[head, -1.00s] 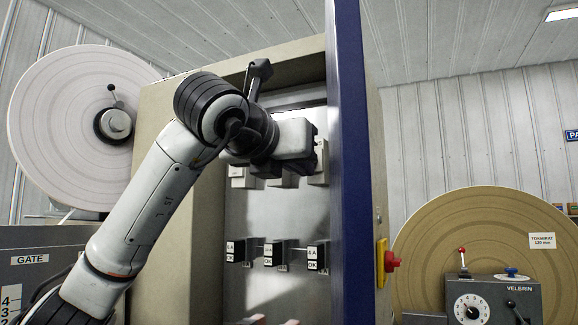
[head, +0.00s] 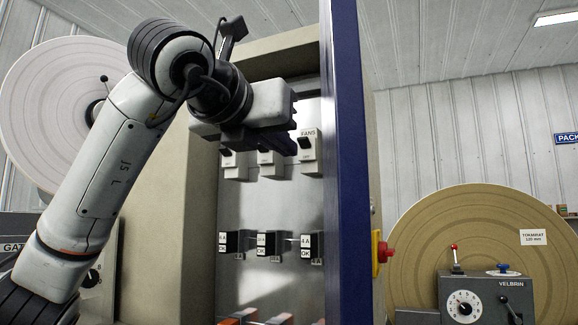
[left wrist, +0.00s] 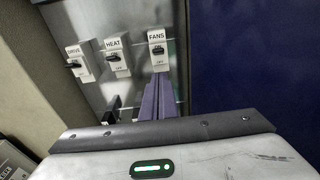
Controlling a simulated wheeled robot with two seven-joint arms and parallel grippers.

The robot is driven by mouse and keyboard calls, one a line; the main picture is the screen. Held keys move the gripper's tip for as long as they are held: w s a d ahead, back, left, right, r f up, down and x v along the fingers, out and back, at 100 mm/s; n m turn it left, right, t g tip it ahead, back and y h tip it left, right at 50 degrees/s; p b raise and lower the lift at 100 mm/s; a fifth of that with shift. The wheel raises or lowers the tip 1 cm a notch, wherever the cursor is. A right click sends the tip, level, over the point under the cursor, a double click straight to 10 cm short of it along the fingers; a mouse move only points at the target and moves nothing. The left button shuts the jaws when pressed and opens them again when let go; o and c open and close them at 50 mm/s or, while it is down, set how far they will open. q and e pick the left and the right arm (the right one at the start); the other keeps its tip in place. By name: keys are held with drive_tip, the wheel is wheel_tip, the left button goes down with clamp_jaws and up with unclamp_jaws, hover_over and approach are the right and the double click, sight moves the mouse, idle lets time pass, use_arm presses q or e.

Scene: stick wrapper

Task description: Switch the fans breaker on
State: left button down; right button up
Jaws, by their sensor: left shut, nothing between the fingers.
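The fans breaker (head: 309,155) is a pale block labelled FANS with a dark toggle, the rightmost of the upper row in the open cabinet. It also shows in the left wrist view (left wrist: 157,54), with OFF printed under the toggle; I cannot tell which way the toggle lies. My left gripper (head: 289,145) is shut and empty, in front of the row and just left of the fans breaker in the head view. In the left wrist view its fingers (left wrist: 159,98) appear below the fans breaker, apparently apart from it. My right gripper is not in view.
The heat breaker (left wrist: 117,55) and drive breaker (left wrist: 80,63) sit left of the fans one. A row of dark blocks (head: 268,243) lies below. The blue cabinet door edge (head: 345,160) stands close on the right, with a red button (head: 384,252) beyond it.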

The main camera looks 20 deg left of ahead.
use_arm(q)
drive_tip(key=s+r, duration=0.4)
drive_tip(key=shift+r, duration=0.3)
drive_tip(key=shift+s+d, duration=0.1)
